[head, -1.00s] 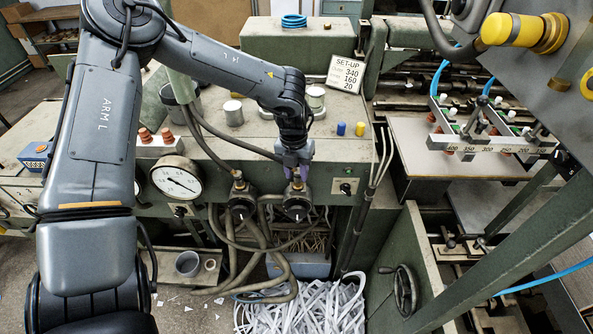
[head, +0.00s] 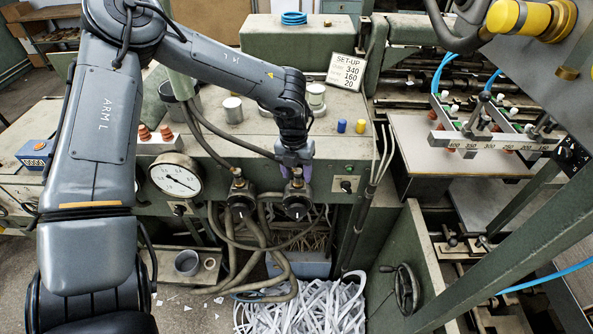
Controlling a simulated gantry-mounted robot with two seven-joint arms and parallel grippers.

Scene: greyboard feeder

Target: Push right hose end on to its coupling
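My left gripper (head: 296,171) points down at the right coupling (head: 297,195), a brass fitting with a dark round body on the green machine's front. Its pale violet fingers show on both sides of the coupling's top. The right hose (head: 245,147), a grey tube, runs across the machine top and goes out of sight behind the gripper. Its end is hidden, so I cannot tell if it is seated or gripped. The left coupling (head: 240,196) stands beside it, with another hose (head: 203,140) reaching its top. My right gripper is not in view.
A pressure gauge (head: 175,180) is on the left of the front. A black knob (head: 347,185) sits right of the right coupling. Metal cans, blue and yellow pegs (head: 360,126) and a set-up sign (head: 344,72) stand on top. Paper strips (head: 305,308) lie below.

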